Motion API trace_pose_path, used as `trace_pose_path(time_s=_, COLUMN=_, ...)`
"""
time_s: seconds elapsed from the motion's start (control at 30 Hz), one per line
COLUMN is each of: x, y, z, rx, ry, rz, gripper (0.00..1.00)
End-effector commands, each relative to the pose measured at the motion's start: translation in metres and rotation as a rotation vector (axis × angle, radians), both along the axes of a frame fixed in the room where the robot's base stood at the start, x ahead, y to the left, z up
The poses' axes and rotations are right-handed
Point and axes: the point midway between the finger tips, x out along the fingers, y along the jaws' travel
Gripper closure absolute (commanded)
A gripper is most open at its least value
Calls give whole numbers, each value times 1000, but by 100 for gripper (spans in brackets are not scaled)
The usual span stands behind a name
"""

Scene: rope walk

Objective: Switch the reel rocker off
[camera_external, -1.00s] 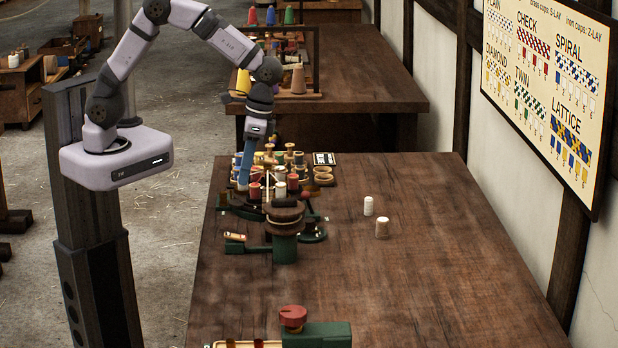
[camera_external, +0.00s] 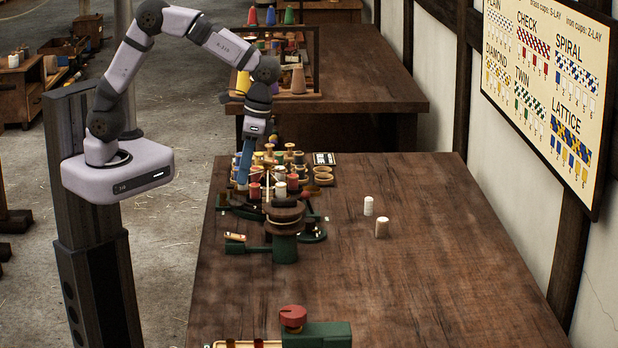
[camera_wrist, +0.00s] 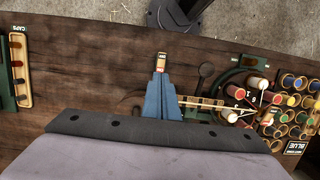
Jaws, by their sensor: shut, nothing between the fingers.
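A small rocker switch, which I take for the reel rocker, has a pale and orange top (camera_external: 235,237). It sits at the left end of a green arm by the braiding stand (camera_external: 285,232). In the wrist view the rocker (camera_wrist: 160,62) shows just beyond my blue fingertips. My gripper (camera_external: 241,182) is shut and empty, its fingers pointing down by the left of the spools. It also shows in the wrist view (camera_wrist: 160,80), with the fingers together. I cannot tell which side of the rocker is pressed, or whether the fingers touch it.
Several coloured spools (camera_wrist: 290,100) stand close right of my fingers in the wrist view. A caps tray (camera_wrist: 20,85) lies at the left. Two pale cylinders (camera_external: 368,205) stand on the table. A red knob (camera_external: 293,317) is at the front. The table's right half is mostly clear.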

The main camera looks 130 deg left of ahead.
Motion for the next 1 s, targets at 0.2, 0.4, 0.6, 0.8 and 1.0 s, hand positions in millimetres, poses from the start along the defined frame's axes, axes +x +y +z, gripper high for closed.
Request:
trace_pose_path(time_s=0.2, x=-1, y=-1, z=-3, rx=-2, ry=2, rz=0, gripper=100)
trace_pose_path(time_s=0.4, x=-4, y=-4, z=-21, rx=-3, ry=4, rz=0, gripper=100)
trace_pose_path(time_s=0.6, x=-10, y=-10, z=-53, rx=-4, ry=5, rz=-1, gripper=100)
trace_pose_path(time_s=0.8, x=-16, y=-16, z=-89, rx=-4, ry=5, rz=-1, gripper=100)
trace_pose_path(time_s=1.0, x=-20, y=-20, z=-117, rx=-2, ry=3, rz=-1, gripper=100)
